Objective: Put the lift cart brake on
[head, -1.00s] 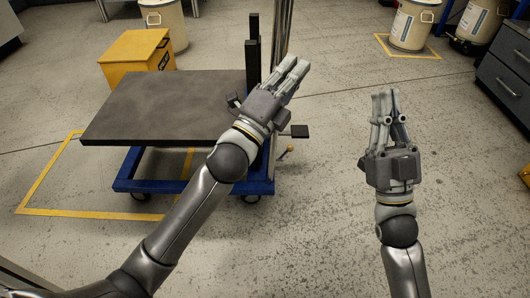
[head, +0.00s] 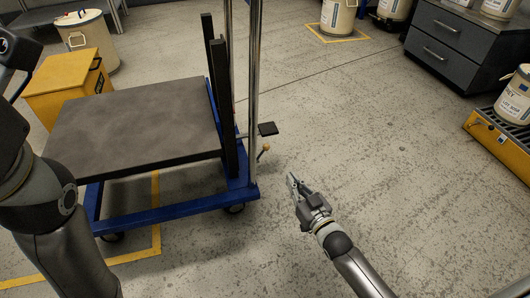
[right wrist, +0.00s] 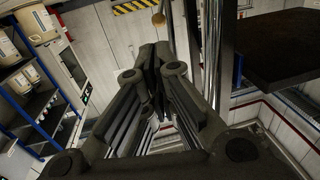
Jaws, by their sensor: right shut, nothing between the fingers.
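The lift cart has a blue frame (head: 170,208), a flat grey platform (head: 135,125) and an upright chrome mast (head: 253,80). Low on its right side are a black pedal-like pad (head: 268,128) and a short lever with a tan ball knob (head: 265,147); which is the brake I cannot tell. My right gripper (head: 292,180) is shut and empty, below and right of the knob, apart from it.
A yellow box (head: 70,88) and a white drum (head: 88,40) stand behind the cart. Grey drawers (head: 455,50) and a yellow drum pallet (head: 495,140) are at the right. The floor between the cart and the drawers is clear.

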